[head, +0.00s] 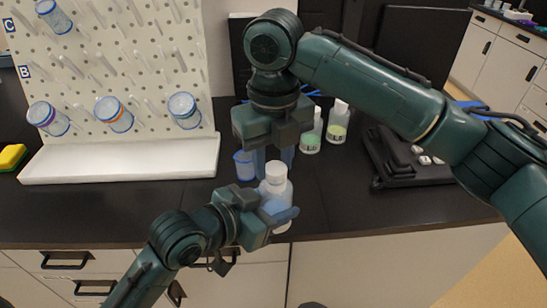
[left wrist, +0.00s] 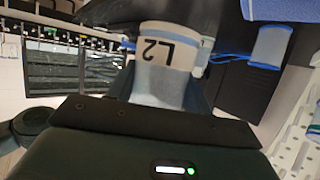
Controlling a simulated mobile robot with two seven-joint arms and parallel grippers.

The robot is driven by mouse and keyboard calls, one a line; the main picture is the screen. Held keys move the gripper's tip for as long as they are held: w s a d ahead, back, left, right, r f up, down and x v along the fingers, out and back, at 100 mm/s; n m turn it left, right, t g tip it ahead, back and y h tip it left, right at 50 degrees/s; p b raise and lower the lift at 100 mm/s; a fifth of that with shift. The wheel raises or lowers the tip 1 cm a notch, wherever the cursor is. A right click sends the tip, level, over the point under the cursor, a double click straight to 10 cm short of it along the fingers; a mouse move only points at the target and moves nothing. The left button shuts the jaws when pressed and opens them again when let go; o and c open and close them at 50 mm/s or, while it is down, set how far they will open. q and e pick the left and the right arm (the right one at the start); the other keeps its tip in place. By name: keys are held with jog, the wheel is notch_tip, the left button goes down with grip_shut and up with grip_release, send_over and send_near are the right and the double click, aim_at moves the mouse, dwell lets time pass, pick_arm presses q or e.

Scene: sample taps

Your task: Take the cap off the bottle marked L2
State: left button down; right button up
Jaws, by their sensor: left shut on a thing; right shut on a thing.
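The bottle marked L2 (head: 277,206) is white and pale blue, with a white cap (head: 276,173) on top in the head view. My left gripper (head: 268,216) is shut around its body and holds it upright or nearly so at the counter's front edge. The L2 label on the bottle (left wrist: 166,52) shows upside down in the left wrist view. My right gripper (head: 274,162) points down from above, its fingers at either side of the cap, shut on it. The cap is still at the bottle's neck; whether it is loose cannot be told.
Two bottles with green labels, one (head: 311,132) and another (head: 338,121), stand behind on the right. A small blue container (head: 244,166) stands just left of my right fingers. A pegboard (head: 110,80) with jars rises behind a white tray (head: 120,165). A black case (head: 408,160) lies right.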

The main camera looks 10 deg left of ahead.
jog(key=shift+r, duration=0.15)
jog(key=shift+r, duration=0.95)
